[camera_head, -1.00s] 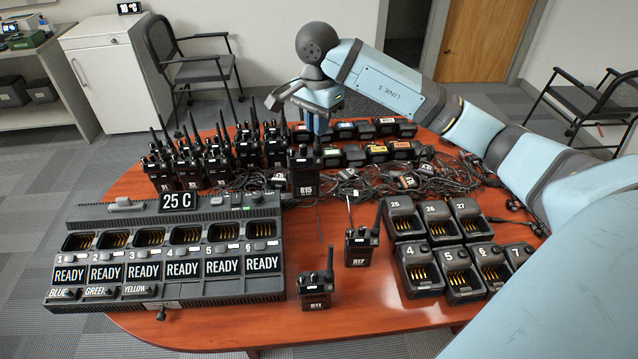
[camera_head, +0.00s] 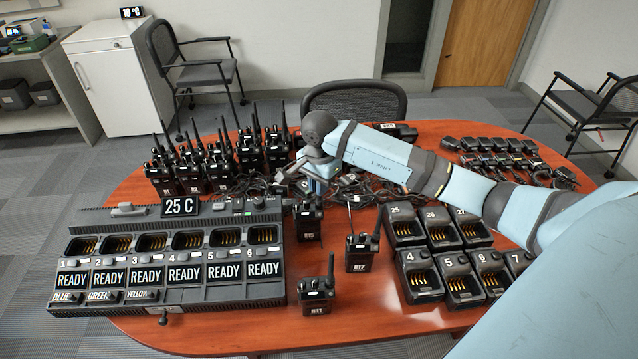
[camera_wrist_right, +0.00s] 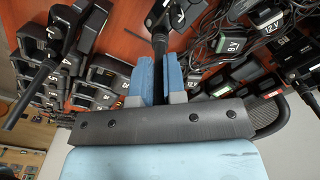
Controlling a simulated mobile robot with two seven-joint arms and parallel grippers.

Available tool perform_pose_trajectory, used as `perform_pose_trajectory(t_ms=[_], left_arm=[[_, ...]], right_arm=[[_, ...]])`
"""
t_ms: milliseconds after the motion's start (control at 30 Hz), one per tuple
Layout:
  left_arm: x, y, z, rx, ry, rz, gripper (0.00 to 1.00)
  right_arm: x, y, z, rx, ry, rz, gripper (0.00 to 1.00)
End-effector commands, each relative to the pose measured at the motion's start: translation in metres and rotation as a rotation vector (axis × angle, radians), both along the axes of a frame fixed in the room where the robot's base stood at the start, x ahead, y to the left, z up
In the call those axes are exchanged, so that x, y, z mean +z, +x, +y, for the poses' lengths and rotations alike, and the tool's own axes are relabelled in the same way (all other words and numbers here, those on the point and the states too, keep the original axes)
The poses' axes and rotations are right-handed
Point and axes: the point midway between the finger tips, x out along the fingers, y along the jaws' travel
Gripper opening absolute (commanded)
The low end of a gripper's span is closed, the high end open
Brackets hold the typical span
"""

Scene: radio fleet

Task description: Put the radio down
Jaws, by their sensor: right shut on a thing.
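My right gripper (camera_head: 316,186) is shut on a black radio (camera_head: 308,226) labelled R15. It holds the radio upright by its top, right of the large charger and behind two other radios. I cannot tell whether the radio's base touches the red-brown table (camera_head: 250,335). In the right wrist view, the blue fingers (camera_wrist_right: 160,82) close around the antenna end of the held radio (camera_wrist_right: 165,18). A radio labelled R17 (camera_head: 361,252) stands to its right and a smaller-labelled radio (camera_head: 317,296) stands in front. My left gripper is not in view.
A six-slot charger (camera_head: 160,298) with empty bays fills the left. Several upright radios (camera_head: 192,178) stand behind it. Single chargers (camera_head: 424,284) stand at right. Tangled cables (camera_head: 355,190) lie behind the held radio. Bare table shows around the two front radios.

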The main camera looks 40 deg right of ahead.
Motion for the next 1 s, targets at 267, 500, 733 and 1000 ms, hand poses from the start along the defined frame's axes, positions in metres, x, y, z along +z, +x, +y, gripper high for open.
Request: perform_pose_trajectory(t_ms=[267,500,733,1000], left_arm=[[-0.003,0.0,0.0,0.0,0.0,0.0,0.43],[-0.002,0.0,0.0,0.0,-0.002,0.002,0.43],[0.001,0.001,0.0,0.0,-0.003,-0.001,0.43],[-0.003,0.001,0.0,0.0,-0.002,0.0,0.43]], right_arm=[[-0.001,0.001,0.0,0.0,-0.001,-0.002,0.0],[-0.002,0.0,0.0,-0.001,0.0,-0.001,0.37],[-0.001,0.0,0.0,-0.001,0.0,-0.001,0.37],[0.034,0.001,-0.001,0.0,-0.002,-0.006,0.37]])
